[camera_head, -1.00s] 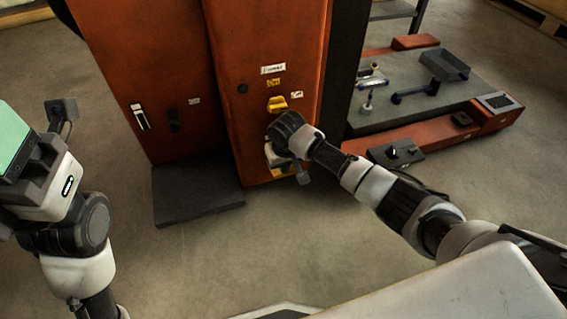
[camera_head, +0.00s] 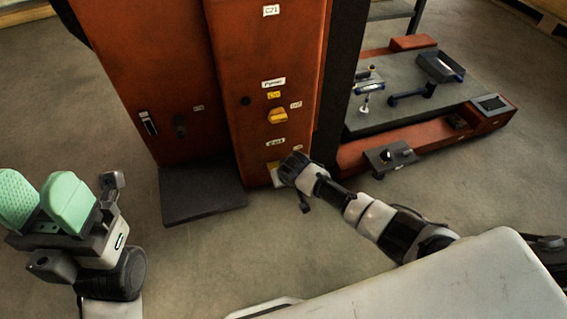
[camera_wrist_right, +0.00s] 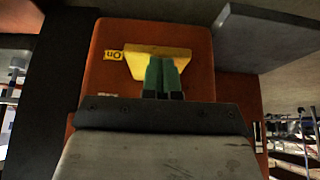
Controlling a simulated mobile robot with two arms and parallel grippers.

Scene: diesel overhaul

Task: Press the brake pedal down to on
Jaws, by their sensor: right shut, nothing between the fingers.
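The yellow brake pedal (camera_wrist_right: 165,62) sticks out low on the orange cabinet front in the right wrist view, with a yellow "On" label (camera_wrist_right: 114,55) beside it. In the head view it shows as a small yellow patch (camera_head: 272,165) under a white label, mostly hidden by my right wrist. My right gripper (camera_wrist_right: 162,62) is shut and empty, its green fingertips over the pedal's face; I cannot tell whether they touch it. My left gripper (camera_head: 40,190) is open and empty at the lower left, away from the cabinet, its two green fingers apart.
A grey bench with tools (camera_head: 415,95) stands at the right. The floor in front is clear.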

